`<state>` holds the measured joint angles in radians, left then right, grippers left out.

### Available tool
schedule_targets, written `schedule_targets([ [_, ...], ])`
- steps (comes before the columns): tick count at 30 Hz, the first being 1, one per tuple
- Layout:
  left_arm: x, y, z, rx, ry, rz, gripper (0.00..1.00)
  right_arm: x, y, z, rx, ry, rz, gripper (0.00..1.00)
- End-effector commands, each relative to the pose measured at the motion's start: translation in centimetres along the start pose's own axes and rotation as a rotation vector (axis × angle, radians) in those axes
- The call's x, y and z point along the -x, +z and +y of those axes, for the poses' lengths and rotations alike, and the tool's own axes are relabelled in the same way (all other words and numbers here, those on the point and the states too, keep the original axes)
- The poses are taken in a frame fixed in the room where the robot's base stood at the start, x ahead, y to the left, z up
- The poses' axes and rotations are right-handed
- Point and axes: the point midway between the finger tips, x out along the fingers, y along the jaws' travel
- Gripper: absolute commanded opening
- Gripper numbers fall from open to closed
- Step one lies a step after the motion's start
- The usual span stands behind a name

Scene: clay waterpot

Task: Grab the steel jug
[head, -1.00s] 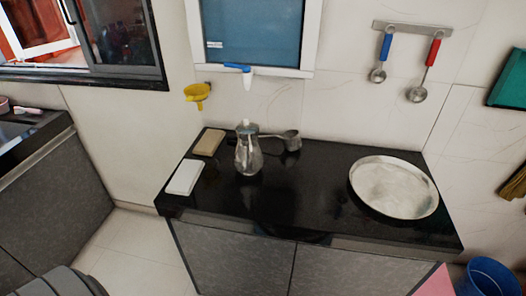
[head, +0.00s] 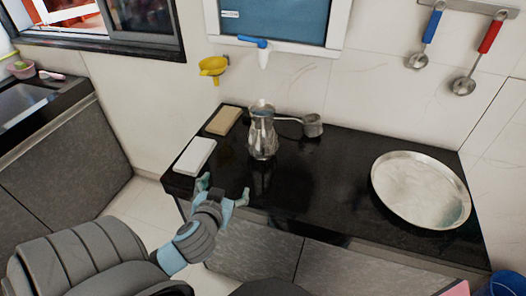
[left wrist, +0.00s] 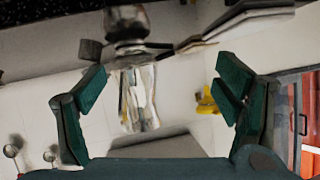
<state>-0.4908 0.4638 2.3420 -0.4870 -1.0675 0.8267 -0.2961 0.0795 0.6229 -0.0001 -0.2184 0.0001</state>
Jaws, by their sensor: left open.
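The shiny steel jug (head: 262,138) stands upright on the black counter (head: 330,190), left of its middle and near the back. My left gripper (head: 222,190) is in front of the counter's front-left edge, nearer to me than the jug. Its fingers are spread, empty and apart from the jug. In the left wrist view, which is upside down, the jug (left wrist: 130,28) shows between and beyond the open fingers (left wrist: 158,95). My right gripper is not in view.
A metal cup with a handle (head: 313,126) stands just right of the jug. A white block (head: 195,157) and a tan block (head: 224,120) lie to its left. A wide steel tray (head: 420,190) lies at the right. The counter's middle is clear.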

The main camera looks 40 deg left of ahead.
Motion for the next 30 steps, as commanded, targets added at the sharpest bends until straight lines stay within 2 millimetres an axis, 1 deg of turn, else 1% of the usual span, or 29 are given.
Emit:
schedule_targets([
  [1, -0.6, -3.2, -0.3, 0.031, 0.013, 0.124, 0.84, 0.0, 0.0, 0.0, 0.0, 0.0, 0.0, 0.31],
  [3, -0.9, -7.4, -0.2, 0.08, 0.065, 0.285, 0.84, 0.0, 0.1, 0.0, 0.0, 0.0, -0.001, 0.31],
  [6, -0.9, -11.1, 0.6, 0.116, 0.149, 0.422, 0.84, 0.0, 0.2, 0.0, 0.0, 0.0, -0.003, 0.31],
  [7, -1.0, -11.8, 0.8, 0.121, 0.166, 0.444, 0.84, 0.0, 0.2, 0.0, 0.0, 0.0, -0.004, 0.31],
  [8, -1.2, -12.3, 1.0, 0.125, 0.179, 0.458, 0.84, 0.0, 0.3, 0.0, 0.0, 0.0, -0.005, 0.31],
  [10, -2.3, -13.2, 1.2, 0.132, 0.187, 0.469, 0.84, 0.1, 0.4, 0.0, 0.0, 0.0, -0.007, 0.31],
  [15, -6.2, -15.3, 1.9, 0.135, 0.184, 0.466, 0.84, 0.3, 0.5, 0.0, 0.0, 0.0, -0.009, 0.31],
  [18, -7.8, -16.0, 2.2, 0.134, 0.184, 0.463, 0.84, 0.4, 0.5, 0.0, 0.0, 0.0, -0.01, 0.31],
  [23, -9.2, -16.9, 2.5, 0.135, 0.185, 0.462, 0.84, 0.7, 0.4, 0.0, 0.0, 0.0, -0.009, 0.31],
  [27, -11.3, -18.7, 3.3, 0.136, 0.185, 0.463, 0.84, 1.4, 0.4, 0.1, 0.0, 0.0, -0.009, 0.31],
  [30, -12.7, -19.1, 3.5, 0.133, 0.186, 0.461, 0.84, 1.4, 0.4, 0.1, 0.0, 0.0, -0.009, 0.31],
])
